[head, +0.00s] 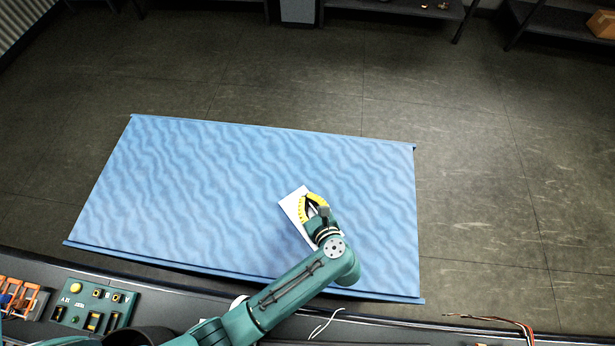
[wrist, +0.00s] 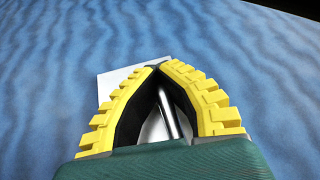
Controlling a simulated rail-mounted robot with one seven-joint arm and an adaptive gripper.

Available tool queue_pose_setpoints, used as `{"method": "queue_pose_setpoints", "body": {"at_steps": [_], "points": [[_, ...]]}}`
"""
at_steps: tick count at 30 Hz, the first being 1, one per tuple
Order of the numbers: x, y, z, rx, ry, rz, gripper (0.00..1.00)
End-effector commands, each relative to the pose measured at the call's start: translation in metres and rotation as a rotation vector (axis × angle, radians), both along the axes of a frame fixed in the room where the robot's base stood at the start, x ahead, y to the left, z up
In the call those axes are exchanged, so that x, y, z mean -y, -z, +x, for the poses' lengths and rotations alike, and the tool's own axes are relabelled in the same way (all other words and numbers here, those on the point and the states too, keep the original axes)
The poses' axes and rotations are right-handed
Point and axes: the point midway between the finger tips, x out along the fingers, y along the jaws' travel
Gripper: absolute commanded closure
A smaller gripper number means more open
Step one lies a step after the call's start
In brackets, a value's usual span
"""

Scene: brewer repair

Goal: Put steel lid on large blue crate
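The large blue crate (head: 200,190) shows as a wide blue top with a wavy pattern. It fills the middle of the head view and the background of the wrist view (wrist: 60,60). The steel lid (head: 291,206) is a pale flat plate over the right half of that top, partly hidden under my gripper (head: 312,202). In the wrist view the lid (wrist: 112,86) shows behind the yellow fingers, with a steel bar (wrist: 171,115) between them. The fingertips (wrist: 159,66) come together at the bar's far end. I cannot tell whether the lid touches the blue top.
A dark bench (head: 200,295) runs along the near side, with a green panel (head: 95,305) and orange parts (head: 20,297) at left. Loose wires (head: 490,320) lie at right. Shelves stand at the back. The floor (head: 500,180) to the right is clear.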

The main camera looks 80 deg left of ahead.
Motion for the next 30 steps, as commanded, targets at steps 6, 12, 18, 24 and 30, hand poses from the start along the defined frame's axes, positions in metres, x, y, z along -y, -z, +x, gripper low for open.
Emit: {"method": "queue_pose_setpoints", "body": {"at_steps": [6, 12, 18, 24, 30], "points": [[0.0, -0.001, 0.0, -0.001, 0.0, 0.0, 0.71], [0.0, -0.001, 0.0, -0.001, -0.001, 0.0, 0.67], [0.008, -0.005, 0.002, 0.0, 0.002, -0.001, 0.67], [0.048, -0.023, 0.012, -0.001, 0.008, -0.001, 0.67], [0.091, -0.041, 0.02, 0.0, 0.005, 0.0, 0.67]]}}
